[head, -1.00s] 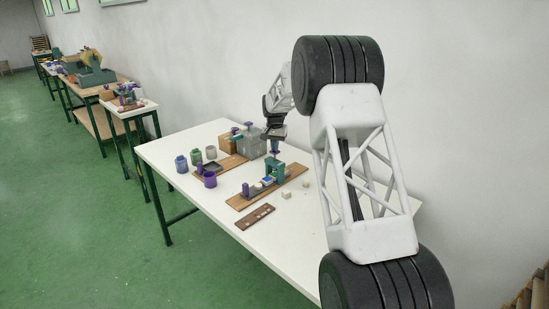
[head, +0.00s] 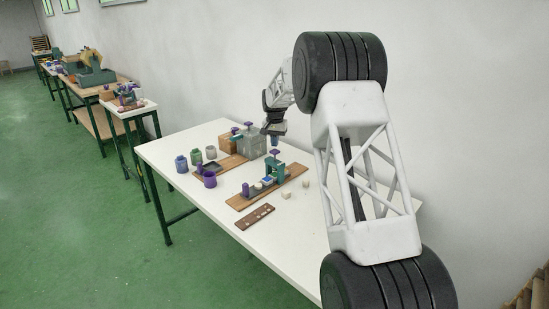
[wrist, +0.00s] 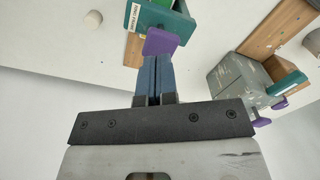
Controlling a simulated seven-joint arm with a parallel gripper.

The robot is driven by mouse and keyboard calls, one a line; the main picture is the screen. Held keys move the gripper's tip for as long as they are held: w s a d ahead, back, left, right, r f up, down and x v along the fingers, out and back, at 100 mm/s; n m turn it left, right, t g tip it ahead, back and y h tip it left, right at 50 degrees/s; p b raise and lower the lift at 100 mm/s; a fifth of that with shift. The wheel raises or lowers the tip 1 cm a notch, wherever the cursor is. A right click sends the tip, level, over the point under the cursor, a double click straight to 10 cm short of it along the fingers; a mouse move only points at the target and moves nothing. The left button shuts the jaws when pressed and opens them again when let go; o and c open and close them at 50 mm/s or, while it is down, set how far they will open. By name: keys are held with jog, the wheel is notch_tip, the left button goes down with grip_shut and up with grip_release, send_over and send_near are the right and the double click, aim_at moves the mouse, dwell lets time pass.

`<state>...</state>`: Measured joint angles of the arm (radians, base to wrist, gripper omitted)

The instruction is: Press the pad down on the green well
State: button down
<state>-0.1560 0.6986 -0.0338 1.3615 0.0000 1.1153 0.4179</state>
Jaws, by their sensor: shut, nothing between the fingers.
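A teal press frame (head: 275,172) with a purple knob (head: 275,153) on top stands on a wooden board. In the wrist view, the purple knob (wrist: 165,42) lies just beyond my fingertips, in front of the labelled teal frame (wrist: 148,17). A green patch (wrist: 168,3) shows within the frame at the top edge; I cannot tell if it is the green well. The pad itself is not clearly visible. My gripper (head: 274,146) is shut and empty just above the knob. Its blue fingers also show in the wrist view (wrist: 153,62). I cannot tell whether they touch the knob.
A grey block (head: 252,145) with a purple knob stands behind and left of the press. Several jars, including a purple cup (head: 209,180), stand at left.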

jog(key=shift+r, duration=0.1)
jog(key=shift+r, duration=2.4)
jog(key=s+d+r, duration=0.4)
jog(key=s+r, duration=0.2)
jog(key=s, duration=0.6)
jog(key=s+d+r+n+t, duration=0.1)
jog(key=s+d+r, duration=0.3)
jog(key=s, duration=0.7)
jog(key=s+d+r, duration=0.3)
jog(key=s+r, duration=0.4)
jog(key=s, duration=0.5)
jog(key=s+d+f, duration=0.2)
jog(key=s+f, duration=0.1)
jog(key=s, duration=1)
jog(key=s+d+f+n+t, duration=0.1)
jog(key=s+f, duration=0.2)
jog(key=s, duration=1)
jog(key=s+d+f, duration=0.2)
jog(key=s+f, duration=0.1)
jog(key=s, duration=1)
jog(key=shift+d+n+t, duration=0.3)
jog(key=shift+d+n, duration=0.05)
jog(key=shift+n, duration=0.05)
